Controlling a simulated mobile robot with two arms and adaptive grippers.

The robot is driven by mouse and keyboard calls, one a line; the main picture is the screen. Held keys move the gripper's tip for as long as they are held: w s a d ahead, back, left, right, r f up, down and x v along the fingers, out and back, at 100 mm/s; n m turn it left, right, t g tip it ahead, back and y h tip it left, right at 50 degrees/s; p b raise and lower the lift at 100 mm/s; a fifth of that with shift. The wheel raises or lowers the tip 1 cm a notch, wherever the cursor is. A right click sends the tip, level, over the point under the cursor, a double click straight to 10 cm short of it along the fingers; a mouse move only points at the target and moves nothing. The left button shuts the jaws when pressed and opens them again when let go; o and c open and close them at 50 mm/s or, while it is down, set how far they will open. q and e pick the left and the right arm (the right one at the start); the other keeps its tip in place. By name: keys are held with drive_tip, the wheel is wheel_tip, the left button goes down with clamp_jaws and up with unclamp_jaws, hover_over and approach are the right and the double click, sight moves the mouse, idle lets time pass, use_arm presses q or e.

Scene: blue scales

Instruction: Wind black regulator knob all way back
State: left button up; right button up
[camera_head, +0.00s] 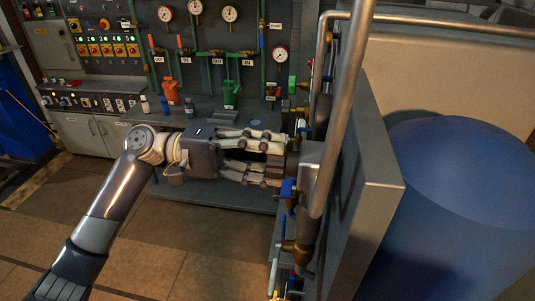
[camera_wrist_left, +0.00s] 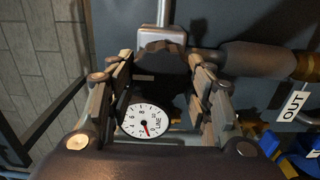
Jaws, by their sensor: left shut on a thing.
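My left gripper (camera_head: 277,161) reaches in from the left to the pipework on the grey panel, its fingers pointing right. In the left wrist view its two fingers stand on either side of a dark knob (camera_wrist_left: 165,84), which I take for the black regulator knob. The gripper is shut on it. The fingers and the dim light hide much of the knob, so its turn position cannot be read. My right gripper is not in view.
The grey panel edge (camera_head: 372,190) and a thick vertical pipe (camera_head: 342,115) stand close right of the gripper. Blue-handled valves and brass fittings (camera_head: 297,252) lie below. A large blue tank (camera_head: 455,205) is at the right. Open tiled floor (camera_head: 190,255) is at the lower left.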

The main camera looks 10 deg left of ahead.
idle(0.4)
use_arm(q)
drive_tip(key=o, duration=1)
drive_tip(key=shift+o, duration=0.4)
drive_tip(key=a, duration=1.2)
